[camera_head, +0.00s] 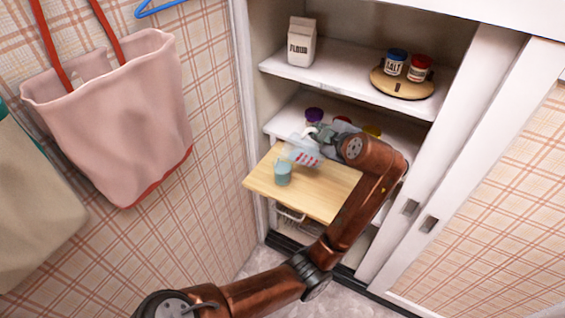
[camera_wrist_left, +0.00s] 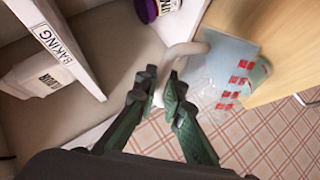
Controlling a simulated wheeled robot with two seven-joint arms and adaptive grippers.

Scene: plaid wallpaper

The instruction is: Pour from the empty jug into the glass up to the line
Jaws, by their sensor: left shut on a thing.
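The clear jug (camera_head: 302,152) with red marks is tilted over the pull-out wooden board, its lower end toward the glass. Whether liquid is in it I cannot tell. My left gripper (camera_head: 322,133) is shut on its pale handle; in the left wrist view the fingers (camera_wrist_left: 161,92) close around the handle, with the clear jug body (camera_wrist_left: 222,82) beyond. The small bluish glass (camera_head: 283,174) stands upright on the board, just below and left of the jug. Its line and fill level are too small to read. My right gripper is out of view.
The wooden board (camera_head: 322,195) juts from the cupboard, its front part bare. Jars with a purple lid (camera_head: 314,114) and others stand on the shelf behind. A flour carton (camera_head: 301,42) and a turntable (camera_head: 402,88) with two jars are above. Sliding doors (camera_head: 440,150) stand right.

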